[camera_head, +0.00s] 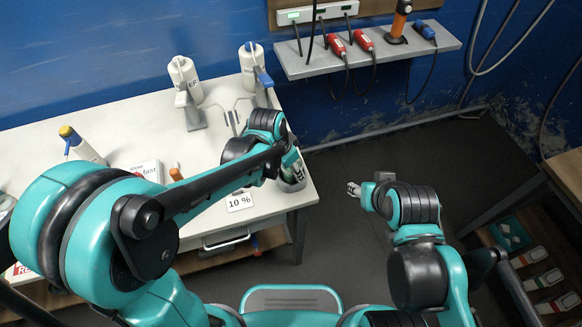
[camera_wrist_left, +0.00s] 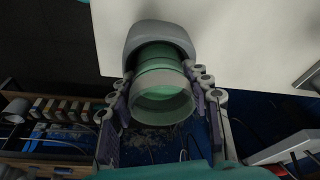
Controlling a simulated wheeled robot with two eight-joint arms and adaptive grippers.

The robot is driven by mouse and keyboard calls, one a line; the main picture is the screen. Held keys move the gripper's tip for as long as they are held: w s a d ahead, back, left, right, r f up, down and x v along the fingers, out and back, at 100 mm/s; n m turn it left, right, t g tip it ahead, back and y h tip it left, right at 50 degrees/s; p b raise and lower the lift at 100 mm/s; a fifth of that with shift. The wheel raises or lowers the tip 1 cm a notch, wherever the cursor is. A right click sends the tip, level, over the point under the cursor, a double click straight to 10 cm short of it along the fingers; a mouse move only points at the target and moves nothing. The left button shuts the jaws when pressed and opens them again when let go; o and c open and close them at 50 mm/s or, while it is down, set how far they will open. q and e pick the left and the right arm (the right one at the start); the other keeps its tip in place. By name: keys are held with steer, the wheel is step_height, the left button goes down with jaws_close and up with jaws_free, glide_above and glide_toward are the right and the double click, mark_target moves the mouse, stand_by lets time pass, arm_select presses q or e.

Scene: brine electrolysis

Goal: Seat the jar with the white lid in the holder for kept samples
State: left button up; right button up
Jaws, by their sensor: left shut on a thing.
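My left gripper (camera_head: 291,160) is at the right front corner of the white table. In the left wrist view its fingers (camera_wrist_left: 158,76) are shut on the sides of a greenish, see-through jar (camera_wrist_left: 162,100).
The white table (camera_head: 215,150) carries a "10 %" card (camera_head: 240,202) left of the holder, two white bottles (camera_head: 184,78) at the back and a yellow-capped bottle (camera_head: 82,144). A grey wall shelf (camera_head: 365,50) holds plugs. The floor (camera_head: 400,150) right of the table is clear.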

arm_select(q)
steer(key=shift+s+r, duration=0.1)
steer(key=shift+s, duration=0.05)
stand_by(0.6)
steer(key=o, duration=1.5)
steer(key=v, duration=1.2)
steer(key=s+a+n+t, duration=0.1)
steer(key=s+a+n, duration=0.2)
steer(key=a, duration=0.2)
steer(key=s+a+f+n+t+y, duration=0.1)
steer(key=s+a+n+t, duration=0.1)
steer(key=a, duration=0.3)
steer(key=s+a+n+t+y, duration=0.1)
steer(key=s+a+n+t, duration=0.1)
steer(key=s+a+n, duration=0.2)
steer(key=shift+s+a+f+n, duration=0.3)
steer(key=shift+a+f+n, duration=0.1)
steer(key=shift+a, duration=0.15)
